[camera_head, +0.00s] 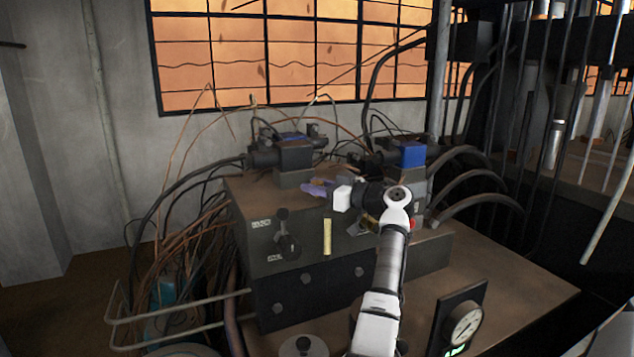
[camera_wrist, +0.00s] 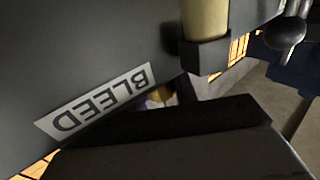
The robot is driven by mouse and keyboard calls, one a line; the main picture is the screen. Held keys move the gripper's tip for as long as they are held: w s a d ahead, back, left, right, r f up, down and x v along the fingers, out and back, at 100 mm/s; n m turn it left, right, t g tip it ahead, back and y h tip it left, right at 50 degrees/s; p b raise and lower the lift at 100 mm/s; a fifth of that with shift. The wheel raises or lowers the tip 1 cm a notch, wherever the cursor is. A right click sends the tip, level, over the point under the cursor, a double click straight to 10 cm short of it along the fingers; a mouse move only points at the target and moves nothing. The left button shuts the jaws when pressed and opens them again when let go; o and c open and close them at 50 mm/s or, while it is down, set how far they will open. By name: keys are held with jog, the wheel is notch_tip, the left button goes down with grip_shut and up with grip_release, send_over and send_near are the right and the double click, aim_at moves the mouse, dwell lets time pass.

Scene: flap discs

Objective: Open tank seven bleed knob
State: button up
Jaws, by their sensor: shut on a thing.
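A white plate lettered BLEED (camera_wrist: 100,103) shows upside down on a dark grey panel in the wrist view. Just beside it a small part of a brass-coloured knob (camera_wrist: 160,96) shows behind the dark finger of my gripper; the rest of the knob is hidden. In the head view my gripper (camera_head: 362,217) is at the front face of the grey tank block (camera_head: 285,215), right of a yellow sight tube (camera_head: 327,237). It is shut on the knob, mostly covered by my own wrist. No tank number is readable.
The sight tube in its dark bracket (camera_wrist: 204,55) is close to my finger in the wrist view. A black lever (camera_head: 288,245) stands left of the tube. Valves with blue tops (camera_head: 410,154) and hoses crowd the block's top. A gauge (camera_head: 464,326) stands lower right.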

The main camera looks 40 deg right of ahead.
jog(key=shift+r+n+g+y+p, duration=0.1)
jog(key=shift+n+g+y+p, duration=0.5)
jog(key=shift+y+p, duration=0.55)
jog(key=shift+f+n+y+p, duration=0.25)
jog(key=shift+n+y+p, duration=0.15)
jog(key=shift+n+y, duration=0.1)
jog(key=o, duration=1)
jog(key=shift+a+h, duration=0.1)
jog(key=shift+h, duration=0.15)
jog(key=shift+c, duration=0.2)
jog(key=shift+r, duration=0.1)
